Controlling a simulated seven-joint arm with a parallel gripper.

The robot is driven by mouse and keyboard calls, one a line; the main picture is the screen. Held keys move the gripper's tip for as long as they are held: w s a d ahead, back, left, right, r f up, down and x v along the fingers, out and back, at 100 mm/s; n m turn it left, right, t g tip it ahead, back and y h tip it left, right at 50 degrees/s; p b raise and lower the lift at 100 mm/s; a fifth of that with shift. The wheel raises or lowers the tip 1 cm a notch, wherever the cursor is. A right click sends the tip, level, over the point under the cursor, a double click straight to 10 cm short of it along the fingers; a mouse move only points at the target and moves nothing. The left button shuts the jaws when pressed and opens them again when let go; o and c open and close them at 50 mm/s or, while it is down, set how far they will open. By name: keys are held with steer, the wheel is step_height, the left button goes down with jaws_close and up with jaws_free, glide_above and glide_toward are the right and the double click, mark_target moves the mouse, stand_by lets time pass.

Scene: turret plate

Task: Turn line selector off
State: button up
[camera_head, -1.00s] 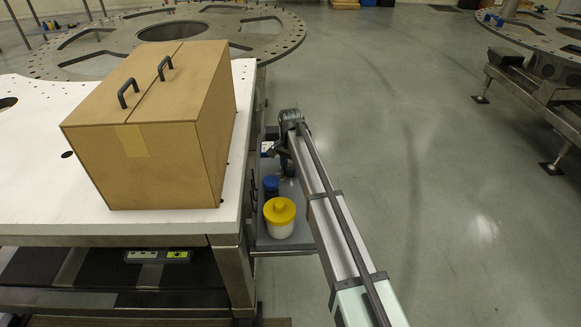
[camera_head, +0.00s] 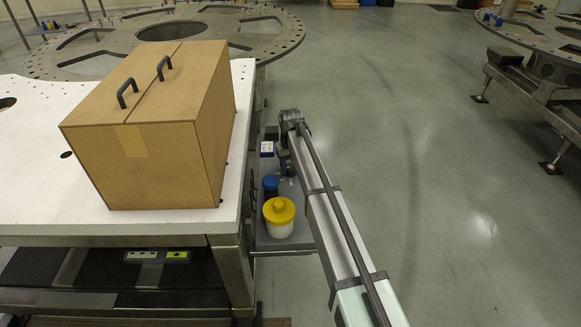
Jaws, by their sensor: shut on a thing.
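My gripper (camera_head: 285,164) is partly seen below the end of my arm, beside the table's right edge and above the low grey shelf. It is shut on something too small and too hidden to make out. Close on its left is a small white and blue box (camera_head: 266,148). A panel with green and yellow parts (camera_head: 157,255) sits under the front of the table. I cannot tell which of these, if any, is the line selector, or which way it is set.
A cardboard box with two dark handles (camera_head: 150,150) stands on the white tabletop (camera_head: 40,200). A white jar with a yellow lid (camera_head: 279,219) and a blue-capped container (camera_head: 270,185) stand on the shelf below my gripper.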

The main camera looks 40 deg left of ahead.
mark_target(292, 167)
steer(key=n, duration=0.6)
steer(key=shift+n, duration=0.3)
steer(key=n, duration=0.6)
steer(key=shift+w, duration=0.15)
steer(key=o, duration=1.1)
steer(key=shift+c, duration=0.2)
step_height(292, 167, up, 14)
steer(key=shift+d+f, duration=0.1)
steer(key=shift+f, duration=0.05)
stand_by(0.5)
